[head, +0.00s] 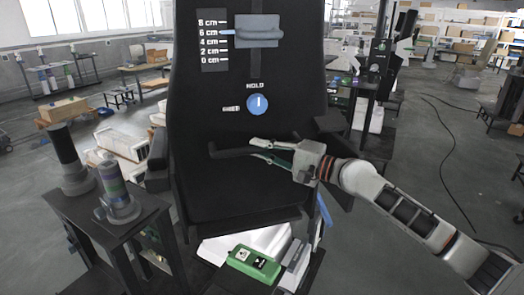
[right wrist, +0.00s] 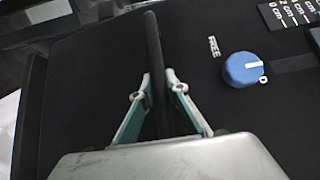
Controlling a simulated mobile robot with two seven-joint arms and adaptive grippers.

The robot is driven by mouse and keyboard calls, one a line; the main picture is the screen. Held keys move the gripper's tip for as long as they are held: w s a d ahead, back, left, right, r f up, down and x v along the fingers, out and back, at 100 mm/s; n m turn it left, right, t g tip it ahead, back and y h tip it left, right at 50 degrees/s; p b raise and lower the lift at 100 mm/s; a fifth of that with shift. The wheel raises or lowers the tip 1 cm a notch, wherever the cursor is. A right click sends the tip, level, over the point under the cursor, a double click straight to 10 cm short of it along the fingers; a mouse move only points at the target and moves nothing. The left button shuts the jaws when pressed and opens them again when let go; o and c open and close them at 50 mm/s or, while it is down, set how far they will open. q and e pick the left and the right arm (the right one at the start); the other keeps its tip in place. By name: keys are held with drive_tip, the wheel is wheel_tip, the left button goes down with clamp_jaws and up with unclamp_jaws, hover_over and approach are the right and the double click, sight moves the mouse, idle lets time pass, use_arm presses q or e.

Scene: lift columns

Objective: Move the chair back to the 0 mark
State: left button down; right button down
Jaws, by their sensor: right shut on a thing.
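The black chair (head: 215,110) stands upright in the middle of the head view. Its back carries a white scale (head: 213,42) from 0 to 8 cm. A grey-blue block (head: 257,31) has a pointer at about the 6 cm line. Below it is a round blue knob (head: 257,104), its white mark pointing up to HOLD; the knob also shows in the right wrist view (right wrist: 243,70), with FREE beside it. My right gripper (head: 252,148) is shut on a dark bar (head: 229,153) in front of the chair. In the right wrist view the bar (right wrist: 154,60) runs between the fingers. My left gripper is not in view.
A dark side table (head: 143,208) with two cylinders stands at left. A green box (head: 253,263) with buttons lies below the seat. Benches and shelves stand behind. A cable (head: 447,150) lies on the open grey floor at right.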

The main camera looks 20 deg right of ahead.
drive_tip(key=shift+w+d+r, duration=0.1)
drive_tip(key=shift+d+r, duration=0.05)
drive_tip(key=shift+r, duration=0.45)
drive_tip(key=c, duration=2)
unclamp_jaws()
drive_tip(key=shift+w+f, duration=0.1)
drive_tip(key=shift+o, duration=0.2)
drive_tip(key=shift+a+f, duration=0.15)
drive_tip(key=shift+a, duration=0.05)
drive_tip(key=shift+d+f, duration=0.1)
drive_tip(key=shift+f, duration=0.05)
drive_tip(key=v, duration=1.2)
